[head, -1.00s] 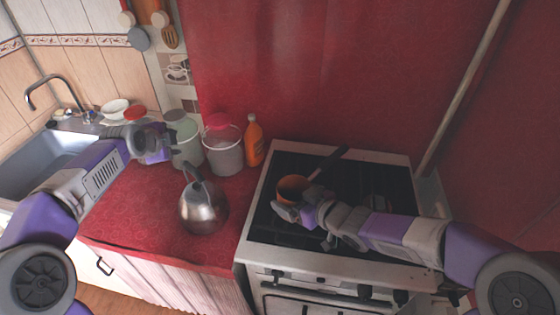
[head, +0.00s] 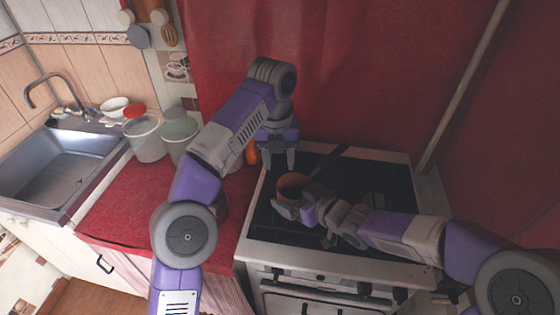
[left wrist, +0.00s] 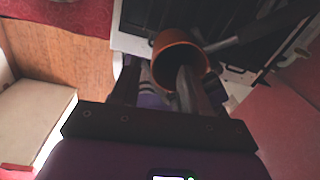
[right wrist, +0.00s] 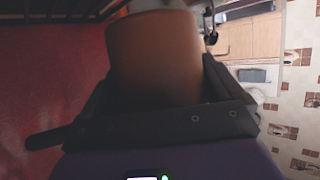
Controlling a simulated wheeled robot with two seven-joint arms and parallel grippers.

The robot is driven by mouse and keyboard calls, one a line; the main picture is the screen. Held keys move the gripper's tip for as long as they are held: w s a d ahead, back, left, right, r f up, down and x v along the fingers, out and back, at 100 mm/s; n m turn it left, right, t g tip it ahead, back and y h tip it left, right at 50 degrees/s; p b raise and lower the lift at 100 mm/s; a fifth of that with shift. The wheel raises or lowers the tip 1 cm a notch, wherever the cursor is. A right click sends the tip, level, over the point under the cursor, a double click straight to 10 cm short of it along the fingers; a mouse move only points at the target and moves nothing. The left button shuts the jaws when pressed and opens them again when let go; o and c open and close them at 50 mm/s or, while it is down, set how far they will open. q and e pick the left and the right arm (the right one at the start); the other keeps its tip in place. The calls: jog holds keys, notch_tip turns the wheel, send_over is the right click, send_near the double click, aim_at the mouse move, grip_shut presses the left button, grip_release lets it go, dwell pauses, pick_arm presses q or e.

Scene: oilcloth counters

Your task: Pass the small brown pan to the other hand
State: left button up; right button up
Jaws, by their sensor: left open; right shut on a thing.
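The small brown pan (head: 292,184) is over the left part of the stove, with its dark handle (head: 329,161) pointing up and right. My right gripper (head: 287,208) is shut on the pan's near side. In the right wrist view the pan's brown wall (right wrist: 155,55) fills the space between the fingers. My left gripper (head: 279,163) is open and empty, fingers pointing down, just above and behind the pan. The left wrist view shows the pan's open top (left wrist: 178,58) and part of its handle (left wrist: 240,38) beyond the fingers.
The stove (head: 380,183) lies under both grippers. My left arm hides most of the kettle and some containers on the red counter (head: 125,205). Lidded containers (head: 147,140) stand at the counter's back, beside the sink (head: 68,165). A red wall covering rises behind the stove.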

aim_at(282, 192)
jog(key=shift+r, duration=0.1)
pick_arm(q)
jog(key=f, duration=1.2)
jog(key=shift+s+d, duration=0.15)
jog(key=shift+d, duration=0.2)
jog(key=shift+c, duration=0.4)
grip_shut()
